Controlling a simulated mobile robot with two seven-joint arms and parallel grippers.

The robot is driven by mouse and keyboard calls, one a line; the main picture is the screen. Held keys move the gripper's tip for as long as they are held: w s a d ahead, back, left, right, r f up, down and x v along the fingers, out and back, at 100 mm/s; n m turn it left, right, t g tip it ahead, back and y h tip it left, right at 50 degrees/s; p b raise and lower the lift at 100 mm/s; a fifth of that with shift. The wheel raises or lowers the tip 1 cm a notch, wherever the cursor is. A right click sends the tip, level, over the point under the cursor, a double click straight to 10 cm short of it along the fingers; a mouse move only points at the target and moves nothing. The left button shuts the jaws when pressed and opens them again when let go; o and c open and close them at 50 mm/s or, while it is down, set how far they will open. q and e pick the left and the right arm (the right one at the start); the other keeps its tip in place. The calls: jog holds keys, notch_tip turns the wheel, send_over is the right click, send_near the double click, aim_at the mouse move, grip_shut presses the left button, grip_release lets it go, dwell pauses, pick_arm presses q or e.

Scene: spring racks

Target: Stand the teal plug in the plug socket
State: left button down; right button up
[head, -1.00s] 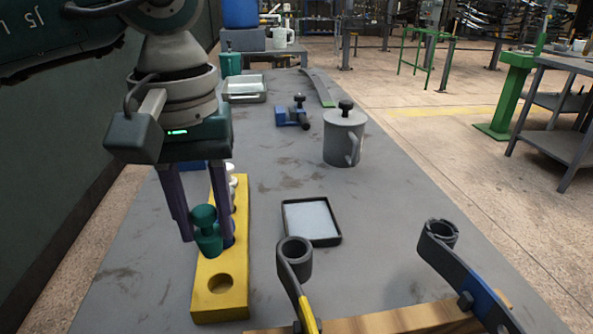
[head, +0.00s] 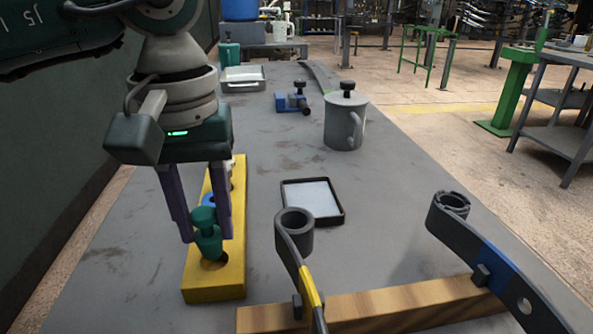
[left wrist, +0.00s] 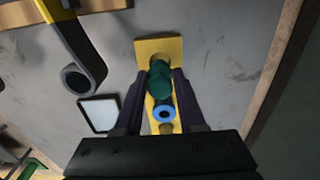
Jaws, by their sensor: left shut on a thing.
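The teal plug (head: 206,232) is upright between the fingers of my left gripper (head: 207,238), which is shut on it. Its lower end is at the near round hole of the yellow block (head: 225,285) and hides part of that hole. I cannot tell whether the tip is above the hole or inside it. In the left wrist view, the teal plug (left wrist: 160,78) covers part of the yellow block (left wrist: 157,46), with a blue ring (left wrist: 164,112) beside it. My right gripper is not in view.
A black-rimmed tray (head: 313,201) lies right of the block. A curved spring arm with a yellow band (head: 295,245) and one with a blue band (head: 480,260) stand by a wooden bar (head: 400,302). A grey mug (head: 346,122) is farther back. Bare table lies between.

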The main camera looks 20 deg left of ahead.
pick_arm(q)
jog(key=shift+f, duration=0.1)
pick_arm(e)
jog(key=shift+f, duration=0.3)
pick_arm(q)
jog(key=shift+f+b, duration=0.1)
jog(key=shift+b, duration=0.2)
jog(key=shift+f, duration=0.15)
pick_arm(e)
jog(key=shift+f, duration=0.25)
pick_arm(q)
jog(key=shift+s+d+f+b, duration=0.1)
jog(key=shift+s+f+b, duration=0.1)
jog(key=shift+f+b, duration=0.8)
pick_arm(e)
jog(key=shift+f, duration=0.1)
pick_arm(q)
jog(key=shift+s+f, duration=0.1)
jog(key=shift+f, duration=0.05)
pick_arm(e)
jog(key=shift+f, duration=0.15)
pick_arm(q)
jog(key=shift+c, duration=2.1)
grip_release()
jog(key=shift+d, duration=0.1)
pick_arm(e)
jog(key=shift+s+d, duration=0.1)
